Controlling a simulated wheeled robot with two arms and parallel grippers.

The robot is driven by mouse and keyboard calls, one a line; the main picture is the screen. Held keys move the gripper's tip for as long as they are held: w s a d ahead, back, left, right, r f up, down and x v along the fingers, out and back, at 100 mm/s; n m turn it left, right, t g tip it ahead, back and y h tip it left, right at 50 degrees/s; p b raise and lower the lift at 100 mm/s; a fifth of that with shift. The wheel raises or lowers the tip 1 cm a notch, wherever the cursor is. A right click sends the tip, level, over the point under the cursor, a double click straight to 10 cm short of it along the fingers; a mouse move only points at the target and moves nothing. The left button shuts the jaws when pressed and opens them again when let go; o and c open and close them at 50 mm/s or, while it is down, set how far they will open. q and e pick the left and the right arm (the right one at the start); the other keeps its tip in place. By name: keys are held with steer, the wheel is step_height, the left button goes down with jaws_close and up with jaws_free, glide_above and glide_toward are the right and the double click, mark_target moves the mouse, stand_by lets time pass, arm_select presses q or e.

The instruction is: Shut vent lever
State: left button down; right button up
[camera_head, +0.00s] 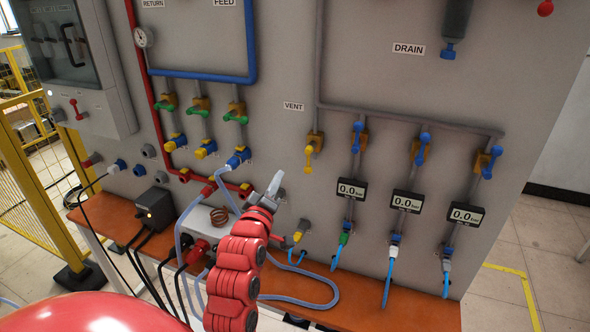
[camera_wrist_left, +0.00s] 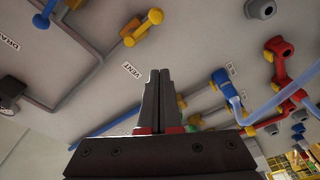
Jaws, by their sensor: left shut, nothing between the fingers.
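The vent lever (camera_head: 309,157) is a yellow handle on a brass-coloured valve, below and right of the VENT label (camera_head: 293,106). Its handle points down, roughly along the grey pipe. In the left wrist view the yellow lever (camera_wrist_left: 143,27) shows at the top, above the fingers, near the VENT label (camera_wrist_left: 133,73). My left gripper (camera_head: 275,184) is shut and empty, below and left of the lever and apart from it. Its closed fingers (camera_wrist_left: 158,75) point up in the wrist view. My right gripper is not in view.
Three blue levers (camera_head: 422,148) on drain pipes stand to the right, above several pressure displays (camera_head: 407,201). Green-handled valves (camera_head: 236,114) and blue and yellow fittings are to the left. Hoses and a white box (camera_head: 205,222) crowd the orange shelf (camera_head: 385,308) below.

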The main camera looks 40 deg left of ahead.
arm_select(q)
steer(key=w+f+b, duration=0.1)
steer(key=w+b, duration=0.1)
steer(key=w, duration=0.7)
steer(key=shift+w+f, duration=0.15)
steer(key=shift+f, duration=0.05)
stand_by(0.3)
steer(key=shift+b, duration=0.35)
